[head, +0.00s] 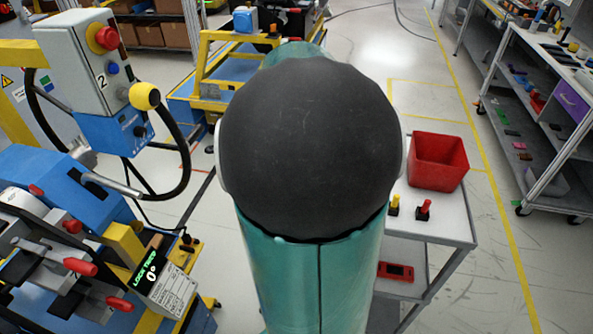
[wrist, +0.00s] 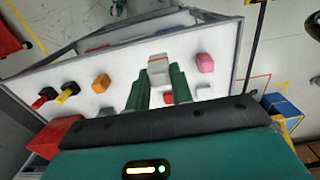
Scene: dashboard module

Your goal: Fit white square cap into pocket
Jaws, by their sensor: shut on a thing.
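In the wrist view, my gripper (wrist: 158,84) has two green fingers shut on a small white block (wrist: 158,66), which appears to be the white square cap. A thin orange-red line crosses the block. The block is seen over the white table top, and I cannot tell its height above it. I cannot make out the pocket in either view. In the head view, my own arm covers the middle and hides the gripper and cap.
On the white table (wrist: 222,62) lie orange (wrist: 101,83) and pink (wrist: 205,63) pieces, a pale piece (wrist: 203,92) and red- and yellow-handled items. A red bin (head: 437,161) stands at its corner. A blue-and-yellow machine (head: 60,215) stands left; a shelf cart (head: 545,110) stands right.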

